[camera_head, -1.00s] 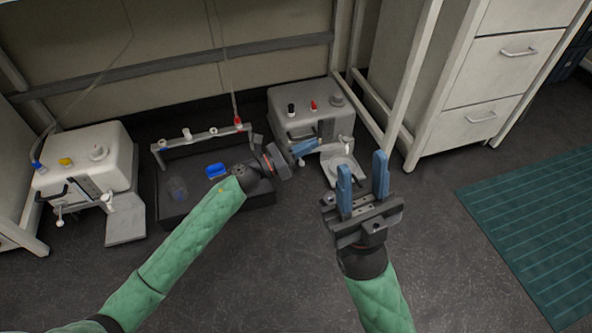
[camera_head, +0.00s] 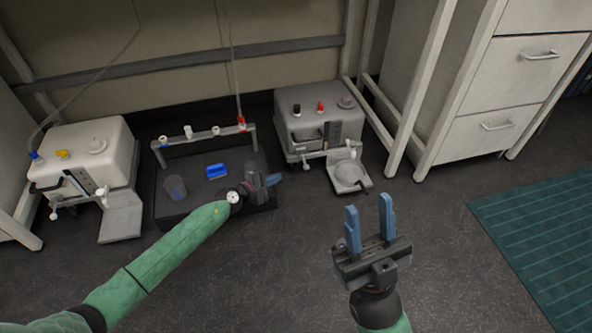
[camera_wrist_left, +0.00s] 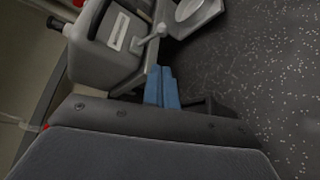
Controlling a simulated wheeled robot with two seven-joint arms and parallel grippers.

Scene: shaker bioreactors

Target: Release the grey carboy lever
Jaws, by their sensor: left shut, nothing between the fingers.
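The grey carboy (camera_head: 290,96) stands on the floor at the back, right of centre, with black and red caps on top. A pale lever-like fitting (camera_wrist_left: 150,40) shows on its front in the left wrist view. My left gripper (camera_head: 273,181) is shut and empty, in front and to the left of the carboy, apart from it. In the left wrist view its blue fingertips (camera_wrist_left: 161,72) lie together, in line with the carboy's lower front edge. My right gripper (camera_head: 370,208) is open and empty, pointing up, in front of the carboy and to its right.
A black tray (camera_head: 192,206) with a rail holds a blue piece (camera_head: 216,171) and a clear cup (camera_head: 175,187), left of my left gripper. A white carboy (camera_head: 85,145) stands far left. A drawer cabinet (camera_head: 520,75) and green mat (camera_head: 545,230) are right.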

